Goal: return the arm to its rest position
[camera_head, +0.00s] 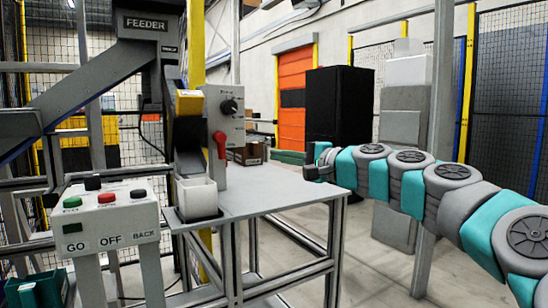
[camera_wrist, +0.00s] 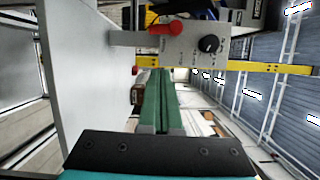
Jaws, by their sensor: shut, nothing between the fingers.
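My teal and grey arm (camera_head: 410,185) reaches in from the right in the head view, roughly level and stretched toward the middle. My gripper (camera_head: 312,172) is at its end, near the right edge of the grey table (camera_head: 275,185), apart from the control box. In the wrist view my gripper's green fingers (camera_wrist: 160,78) lie side by side, closed together, with nothing seen between them. The wrist view is turned sideways, and the table top (camera_wrist: 90,60) stands at its left.
A grey control box (camera_head: 226,125) with a red lever (camera_head: 220,145) and a black knob stands on the table beside a white bin (camera_head: 197,196). A GO/OFF/BACK button panel (camera_head: 106,218) is at the front left. A post (camera_head: 437,100) stands behind my arm. A black cabinet (camera_head: 340,105) is farther back.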

